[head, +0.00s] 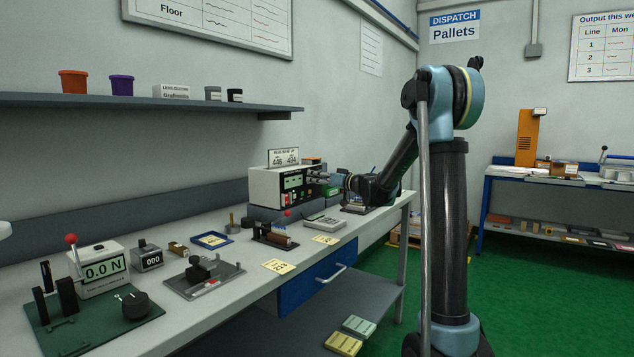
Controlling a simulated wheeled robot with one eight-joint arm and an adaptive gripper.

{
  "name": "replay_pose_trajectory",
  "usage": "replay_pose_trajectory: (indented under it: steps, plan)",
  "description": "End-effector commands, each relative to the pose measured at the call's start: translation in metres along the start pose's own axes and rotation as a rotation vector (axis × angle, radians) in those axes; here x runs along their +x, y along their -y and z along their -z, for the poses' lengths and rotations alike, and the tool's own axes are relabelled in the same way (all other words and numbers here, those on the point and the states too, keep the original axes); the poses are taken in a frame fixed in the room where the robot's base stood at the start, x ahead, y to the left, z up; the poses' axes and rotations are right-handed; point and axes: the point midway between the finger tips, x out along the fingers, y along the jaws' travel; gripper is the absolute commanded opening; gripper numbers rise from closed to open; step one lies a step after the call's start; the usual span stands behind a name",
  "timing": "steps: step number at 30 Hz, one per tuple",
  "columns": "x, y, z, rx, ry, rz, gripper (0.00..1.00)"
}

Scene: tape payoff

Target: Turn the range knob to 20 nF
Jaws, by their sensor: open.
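A white bench meter (262,187) with a dark front panel and a green display (293,181) stands at the far end of the workbench. A card (283,157) on top seems to read "446" and "494". My gripper (314,177) points left at the right part of the meter's front, its fingers open and close to the panel. I cannot make out the range knob or its setting; the gripper covers that part of the panel. Whether the fingers touch anything cannot be told at this size.
A grey keypad-like device (324,226) and a dark fixture (272,236) lie in front of the meter. A green-based force tester (70,335) with a black knob (135,304) stands at the near left. A shelf (200,103) hangs above the workbench (225,270).

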Motion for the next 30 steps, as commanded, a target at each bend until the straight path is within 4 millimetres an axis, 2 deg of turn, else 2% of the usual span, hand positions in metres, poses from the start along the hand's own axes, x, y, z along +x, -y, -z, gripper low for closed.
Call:
replay_pose_trajectory:
  steps: [11,12,18,30]
  plan:
    - [0.0062,0.0003,-0.0001,0.000,0.000,0.000,0.45]
    - [0.0061,0.0003,-0.0001,0.000,0.000,0.000,0.43]
    - [0.0060,0.0001,-0.0001,0.000,0.000,-0.001,0.00]
    - [0.0057,-0.0012,0.0001,0.046,0.004,-0.004,0.00]
